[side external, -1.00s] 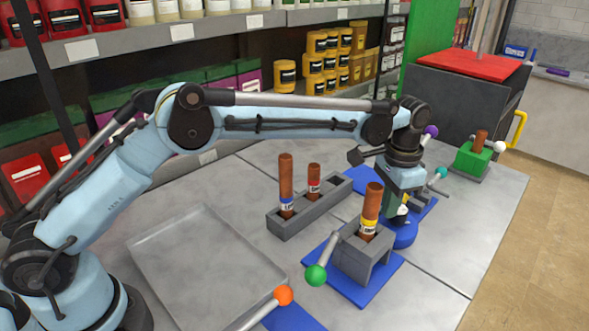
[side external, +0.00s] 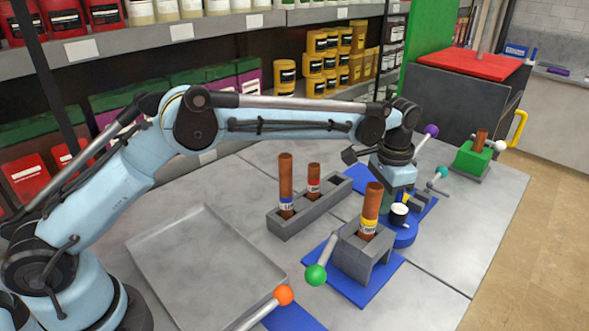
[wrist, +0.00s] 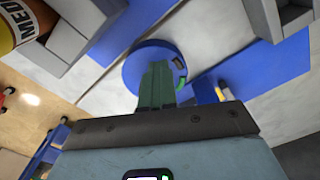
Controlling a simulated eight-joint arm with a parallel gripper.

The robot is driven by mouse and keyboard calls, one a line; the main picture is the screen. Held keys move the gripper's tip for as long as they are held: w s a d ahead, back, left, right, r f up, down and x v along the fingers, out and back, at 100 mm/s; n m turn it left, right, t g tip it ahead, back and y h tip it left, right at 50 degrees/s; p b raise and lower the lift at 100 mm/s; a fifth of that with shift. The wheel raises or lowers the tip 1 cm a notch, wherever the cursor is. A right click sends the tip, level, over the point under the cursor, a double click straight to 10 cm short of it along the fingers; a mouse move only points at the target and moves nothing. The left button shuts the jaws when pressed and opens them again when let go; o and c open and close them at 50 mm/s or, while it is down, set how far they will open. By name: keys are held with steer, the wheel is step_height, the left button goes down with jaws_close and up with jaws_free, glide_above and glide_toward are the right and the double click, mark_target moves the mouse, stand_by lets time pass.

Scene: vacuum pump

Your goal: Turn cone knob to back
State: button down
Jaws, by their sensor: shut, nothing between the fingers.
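A blue round base (side external: 404,238) stands at the far right end of the work row, beside the grey block. It also shows in the wrist view as a blue disc (wrist: 140,60). My gripper (side external: 389,208) is over this base, pointing down. In the wrist view its green fingers (wrist: 156,75) are together, empty, and cover the disc's middle. A white-faced, black-rimmed round part (side external: 399,212) shows just beside the fingers; I cannot tell what it belongs to. No cone shape is clearly visible; the fingers hide the disc's centre. I cannot tell whether they touch it.
A grey block (side external: 357,258) with a brown tube (side external: 372,205) stands close in front. A green-ball lever (side external: 316,275) and orange-ball lever (side external: 284,295) are nearer. A grey rack (side external: 286,222) holds two tubes. Teal-ball (side external: 441,172) and purple-ball (side external: 431,131) levers stand behind my gripper.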

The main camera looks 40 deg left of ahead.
steer(key=shift+s, duration=0.1)
steer(key=shift+s+a+r, duration=0.1)
steer(key=shift+s+a, duration=0.05)
steer(key=shift+s, duration=0.05)
step_height(320, 180, up, 6)
stand_by(0.5)
